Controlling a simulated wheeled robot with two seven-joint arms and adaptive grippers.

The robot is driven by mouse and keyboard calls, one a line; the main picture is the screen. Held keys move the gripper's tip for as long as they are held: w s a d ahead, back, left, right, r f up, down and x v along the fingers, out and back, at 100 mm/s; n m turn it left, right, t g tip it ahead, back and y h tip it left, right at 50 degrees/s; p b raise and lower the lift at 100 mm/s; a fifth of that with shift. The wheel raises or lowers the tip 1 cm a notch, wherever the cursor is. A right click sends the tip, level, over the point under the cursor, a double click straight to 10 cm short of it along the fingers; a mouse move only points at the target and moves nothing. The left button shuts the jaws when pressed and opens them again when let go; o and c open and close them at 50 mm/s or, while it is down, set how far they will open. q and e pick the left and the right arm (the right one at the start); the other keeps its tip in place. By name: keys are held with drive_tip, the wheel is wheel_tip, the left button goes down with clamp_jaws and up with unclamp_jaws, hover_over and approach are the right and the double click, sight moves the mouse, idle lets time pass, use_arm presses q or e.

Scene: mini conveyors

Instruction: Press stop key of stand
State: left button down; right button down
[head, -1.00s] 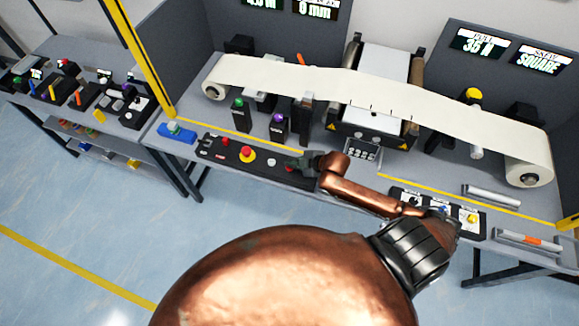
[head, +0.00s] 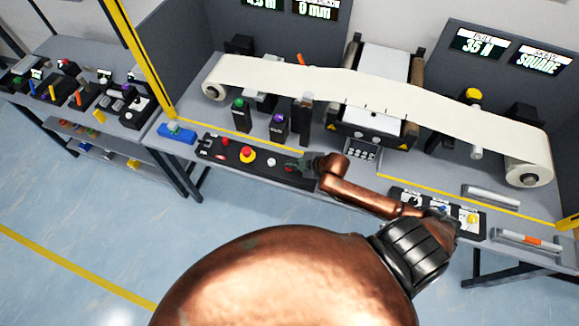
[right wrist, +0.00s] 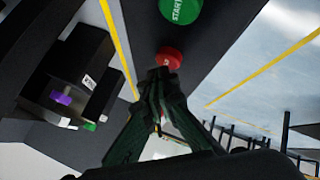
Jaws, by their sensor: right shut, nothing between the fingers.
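The black control panel (head: 212,148) runs along the front edge of the stand's table. In the right wrist view a red key (right wrist: 170,58) with partly hidden white lettering sits beside a green key marked START (right wrist: 180,10). My right gripper (head: 292,165) is shut and empty, low over the panel's right part. In the wrist view its fingertips (right wrist: 163,76) are right at the red key and overlap its near edge. I cannot tell whether they touch it. In the head view the gripper mostly hides this spot. My left gripper is not in view.
A red mushroom button on yellow (head: 247,155), a white button (head: 271,162) and a smaller red button (head: 225,142) share the panel. Green (head: 240,115) and purple-topped (head: 278,128) black units stand behind. A second panel (head: 410,200) lies right. A blue box (head: 177,133) sits left.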

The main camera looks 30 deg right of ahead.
drive_tip(key=shift+f, duration=0.55)
idle(0.8)
drive_tip(key=shift+r, duration=0.15)
drive_tip(key=shift+r+p, duration=0.8)
drive_tip(key=shift+p, duration=0.15)
wheel_tip(320, 180, up, 5)
drive_tip(key=p, duration=0.5)
drive_tip(key=shift+r, duration=0.1)
idle(0.5)
